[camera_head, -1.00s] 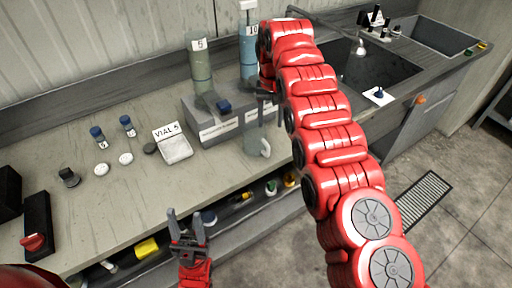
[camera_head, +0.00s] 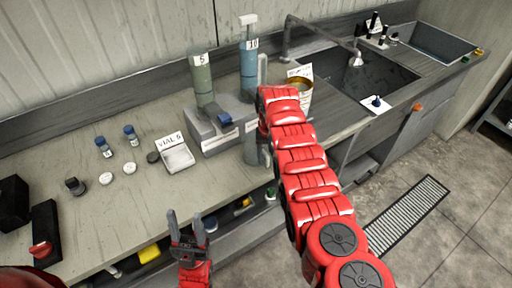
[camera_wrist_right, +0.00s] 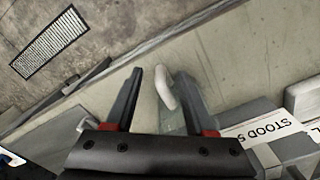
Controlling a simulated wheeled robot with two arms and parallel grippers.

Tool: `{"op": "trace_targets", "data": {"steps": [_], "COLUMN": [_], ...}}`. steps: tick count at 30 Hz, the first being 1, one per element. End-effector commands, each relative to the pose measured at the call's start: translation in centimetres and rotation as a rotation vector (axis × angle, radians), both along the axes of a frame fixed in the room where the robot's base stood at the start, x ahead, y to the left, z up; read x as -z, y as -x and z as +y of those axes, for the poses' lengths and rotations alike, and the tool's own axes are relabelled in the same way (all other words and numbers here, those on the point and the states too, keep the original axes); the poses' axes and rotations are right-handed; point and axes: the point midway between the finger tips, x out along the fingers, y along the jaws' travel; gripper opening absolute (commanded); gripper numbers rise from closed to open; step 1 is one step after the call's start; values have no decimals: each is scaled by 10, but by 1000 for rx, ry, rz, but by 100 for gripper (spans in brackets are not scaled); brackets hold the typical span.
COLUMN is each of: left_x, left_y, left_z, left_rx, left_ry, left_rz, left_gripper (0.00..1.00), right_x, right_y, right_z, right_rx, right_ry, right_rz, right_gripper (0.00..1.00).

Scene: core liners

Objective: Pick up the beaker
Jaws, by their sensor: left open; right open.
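The beaker (camera_head: 251,152) is a clear glass vessel with a side handle at the counter's front, in front of the grey stand. My right arm covers part of it in the head view. In the right wrist view its pale rounded handle (camera_wrist_right: 166,90) and glass body (camera_wrist_right: 172,120) show between the fingers of my right gripper (camera_wrist_right: 159,72). That gripper is open; I cannot tell whether the fingers reach down around the beaker. It is hidden behind the arm in the head view. My left gripper (camera_head: 185,216) is open and empty, low before the counter edge.
A grey stand (camera_head: 222,138) holds a green cylinder (camera_head: 202,78) and a blue cylinder (camera_head: 248,66). A gold-lined container (camera_head: 300,86) stands behind my right arm, near the sink (camera_head: 372,80). Vials (camera_head: 103,147) and a VIAL 5 tray (camera_head: 178,158) lie left.

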Motion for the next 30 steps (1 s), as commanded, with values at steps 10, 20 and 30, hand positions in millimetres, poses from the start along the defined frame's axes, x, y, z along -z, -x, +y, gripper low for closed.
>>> {"op": "trace_targets", "data": {"steps": [10, 20, 30], "left_x": [-2, -2, -2], "left_y": [0, 0, 0], "left_z": [0, 0, 0], "left_rx": [0, 0, 0], "left_ry": [0, 0, 0], "left_rz": [0, 0, 0], "left_gripper": [50, 50, 50], "right_x": [9, 8, 8], "right_y": [0, -1, -1], "right_z": [0, 0, 0], "right_rx": [0, 0, 0], "right_ry": [-1, -1, -1], "right_rz": [-3, -3, -3], "right_gripper": [51, 0, 0]}}
